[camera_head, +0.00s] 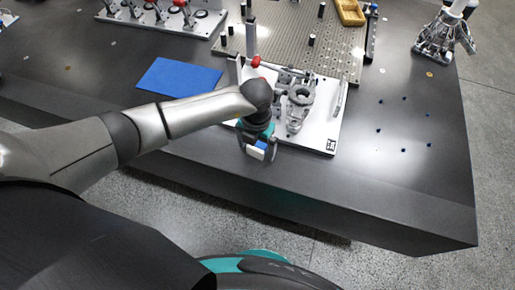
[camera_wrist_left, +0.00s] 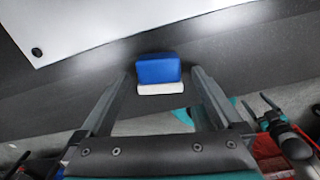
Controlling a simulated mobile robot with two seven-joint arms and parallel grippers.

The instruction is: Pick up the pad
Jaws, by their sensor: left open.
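The pad (camera_wrist_left: 158,69), a small block with a blue upper part and a white lower part, sits on the dark table near its front edge. It also shows in the head view (camera_head: 261,145), partly covered by my gripper. My left gripper (camera_wrist_left: 160,82) is open, with one finger on each side of the pad and a narrow gap visible on both sides. In the head view my left gripper (camera_head: 258,150) points down at the table's front edge, beside the white plate. My right gripper is not in view.
A white plate (camera_head: 318,139) with a grey metal part (camera_head: 298,100) and clamps lies just behind my gripper. A flat blue mat (camera_head: 178,77) lies to the left. A perforated plate (camera_head: 290,50) with posts is behind. The table's front right is mostly clear.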

